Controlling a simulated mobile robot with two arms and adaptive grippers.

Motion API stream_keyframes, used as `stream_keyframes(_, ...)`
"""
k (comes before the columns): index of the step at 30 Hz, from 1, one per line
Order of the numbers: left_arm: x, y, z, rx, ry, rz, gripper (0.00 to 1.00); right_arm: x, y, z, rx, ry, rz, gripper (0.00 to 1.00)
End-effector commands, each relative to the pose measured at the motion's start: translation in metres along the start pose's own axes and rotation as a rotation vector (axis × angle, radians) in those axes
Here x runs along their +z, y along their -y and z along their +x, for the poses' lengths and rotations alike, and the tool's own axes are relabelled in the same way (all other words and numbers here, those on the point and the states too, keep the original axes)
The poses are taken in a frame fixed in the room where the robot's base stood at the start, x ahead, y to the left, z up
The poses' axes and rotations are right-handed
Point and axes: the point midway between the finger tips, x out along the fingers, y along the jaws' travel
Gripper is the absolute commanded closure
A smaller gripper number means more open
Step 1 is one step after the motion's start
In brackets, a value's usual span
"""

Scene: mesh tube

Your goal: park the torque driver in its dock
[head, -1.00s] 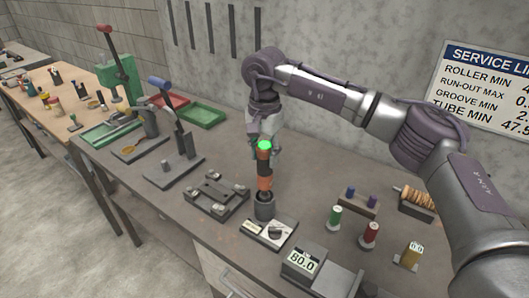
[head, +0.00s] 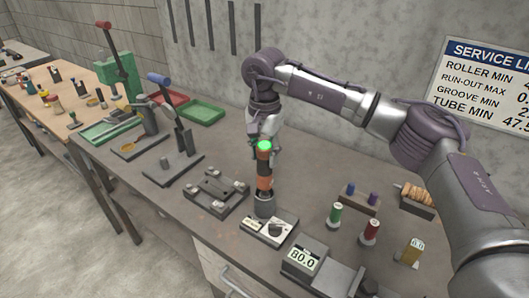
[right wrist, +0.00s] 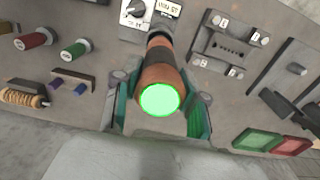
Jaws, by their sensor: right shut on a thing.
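The torque driver (head: 264,172) is an orange and black upright tool with a lit green top. It also shows in the right wrist view (right wrist: 160,70), its green end towards the camera. Its lower end is at the grey cylindrical dock (head: 264,205) on the bench; whether it is fully seated I cannot tell. My right gripper (head: 264,150) is shut on the driver near its top, and its fingers flank the driver in the right wrist view (right wrist: 162,105). My left gripper is not in view.
A dial box (head: 268,230) and a display box reading 80.0 (head: 303,260) stand in front. Left of the dock is a fixture plate (head: 215,190). Green (head: 335,214) and red (head: 370,232) spools stand to the right. A green tray (head: 202,113) lies behind.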

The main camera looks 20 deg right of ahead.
Motion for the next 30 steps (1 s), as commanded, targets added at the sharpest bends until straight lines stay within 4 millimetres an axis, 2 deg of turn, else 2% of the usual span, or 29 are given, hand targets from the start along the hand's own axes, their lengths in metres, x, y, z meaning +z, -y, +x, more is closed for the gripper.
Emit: stream_keyframes(30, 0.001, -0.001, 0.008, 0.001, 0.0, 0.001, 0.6, 0.0, 0.0, 0.011, -0.003, -0.001, 0.0, 1.0)
